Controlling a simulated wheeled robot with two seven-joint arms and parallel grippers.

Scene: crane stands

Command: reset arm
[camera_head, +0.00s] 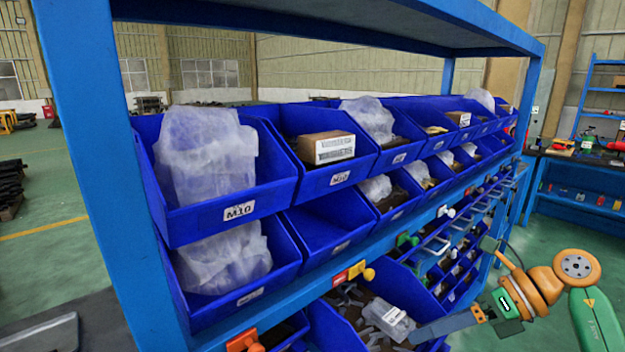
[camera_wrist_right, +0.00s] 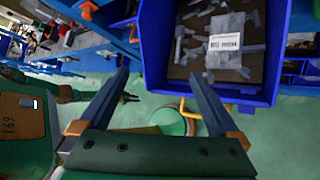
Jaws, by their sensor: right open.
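My right gripper (camera_head: 418,333) reaches in from the lower right in the head view, beside the lower front of the blue rack. In the right wrist view its two dark fingers (camera_wrist_right: 158,76) are spread wide with nothing between them. A blue bin (camera_wrist_right: 240,96) lies ahead, and the right-hand finger overlaps its edge; I cannot tell whether they touch. The bin holds loose grey metal parts and a labelled clear bag (camera_wrist_right: 222,50). That bag also shows in the head view (camera_head: 388,318). My left gripper is in neither view.
The blue rack (camera_head: 95,130) carries rows of blue bins, some with bagged parts (camera_head: 205,150) and a small labelled carton (camera_head: 325,147). One lower bin (camera_head: 320,225) looks empty. A workbench (camera_head: 570,165) stands at the far right. Green floor (camera_head: 545,240) is open between rack and bench.

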